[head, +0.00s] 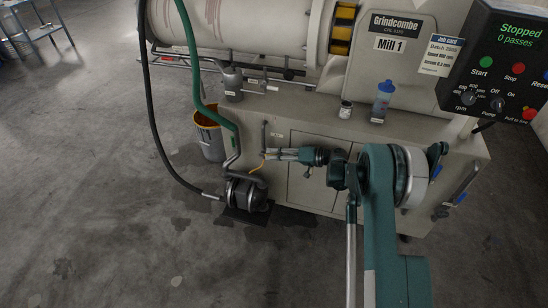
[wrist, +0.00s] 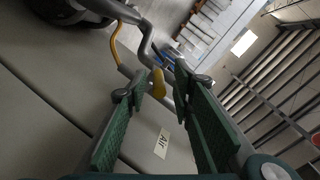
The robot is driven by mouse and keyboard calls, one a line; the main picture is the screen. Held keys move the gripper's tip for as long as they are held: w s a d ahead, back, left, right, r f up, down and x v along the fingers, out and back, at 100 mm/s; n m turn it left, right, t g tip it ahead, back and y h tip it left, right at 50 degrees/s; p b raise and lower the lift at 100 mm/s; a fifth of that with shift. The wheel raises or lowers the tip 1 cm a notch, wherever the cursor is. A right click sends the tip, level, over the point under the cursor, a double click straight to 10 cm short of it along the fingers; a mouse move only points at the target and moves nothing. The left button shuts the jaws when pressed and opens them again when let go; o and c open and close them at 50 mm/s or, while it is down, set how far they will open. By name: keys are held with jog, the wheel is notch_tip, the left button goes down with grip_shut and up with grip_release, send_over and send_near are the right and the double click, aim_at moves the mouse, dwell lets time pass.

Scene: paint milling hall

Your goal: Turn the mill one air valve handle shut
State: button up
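The air valve handle (wrist: 158,82) is a short yellow lever beside a bent grey pipe (wrist: 148,50) in the wrist view. A white label (wrist: 161,143) reading "Air" is on the cabinet face close by. My gripper (wrist: 160,75) is open, with its two green fingers on either side of the yellow handle. I cannot tell whether either finger touches it. In the head view my gripper (head: 268,154) reaches left along the front of the Mill 1 cabinet (head: 312,165), up to the pipe. The handle is hard to make out there behind the fingers.
A dark pump (head: 246,194) with hoses sits on the floor below my gripper. An orange-rimmed bucket (head: 210,138) stands left of the cabinet. The control panel (head: 500,65) reads "Stopped".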

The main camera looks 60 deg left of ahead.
jog(key=shift+r, duration=4.8)
